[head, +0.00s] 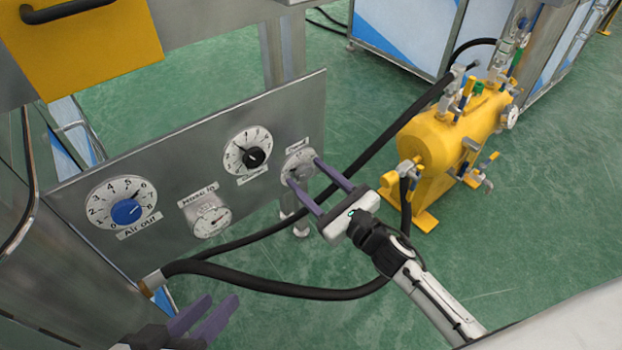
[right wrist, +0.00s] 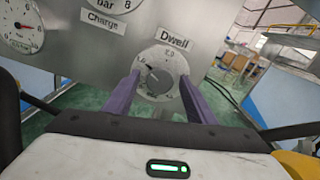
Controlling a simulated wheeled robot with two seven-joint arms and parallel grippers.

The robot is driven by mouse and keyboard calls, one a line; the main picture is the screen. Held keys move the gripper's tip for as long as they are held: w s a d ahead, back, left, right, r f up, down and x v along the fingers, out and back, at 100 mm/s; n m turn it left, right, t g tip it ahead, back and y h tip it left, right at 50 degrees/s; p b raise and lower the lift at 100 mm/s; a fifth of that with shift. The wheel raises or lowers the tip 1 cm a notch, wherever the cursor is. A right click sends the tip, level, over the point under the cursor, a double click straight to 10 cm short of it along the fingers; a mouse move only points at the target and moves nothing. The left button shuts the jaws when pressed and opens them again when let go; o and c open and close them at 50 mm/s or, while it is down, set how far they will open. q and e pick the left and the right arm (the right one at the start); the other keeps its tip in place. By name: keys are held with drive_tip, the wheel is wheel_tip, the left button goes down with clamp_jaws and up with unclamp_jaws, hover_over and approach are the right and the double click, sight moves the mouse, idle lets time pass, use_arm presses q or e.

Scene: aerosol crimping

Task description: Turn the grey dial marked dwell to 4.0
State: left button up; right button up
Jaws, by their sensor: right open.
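The grey dwell dial (head: 299,172) is at the right end of the metal panel, under a label. In the right wrist view the grey knob (right wrist: 158,80) sits in the middle of its round scale, below the "Dwell" label. My right gripper (head: 304,173) is open, with its purple fingers reaching to the dial, one on each side of the knob. In the wrist view gaps show between fingers and knob; I cannot tell whether they touch. The pointer reading is too small to tell. My left gripper (head: 203,318) is at the bottom left, fingers apart, away from the panel.
The panel (head: 165,250) also carries a blue "Air out" knob (head: 126,211), a small gauge (head: 211,221) and a black-knobbed dial (head: 254,157). A black hose (head: 290,290) loops below my right gripper. A yellow tank (head: 440,145) stands to the right.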

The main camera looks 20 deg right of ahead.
drive_tip(key=c, duration=1)
drive_tip(key=shift+c, duration=0.2)
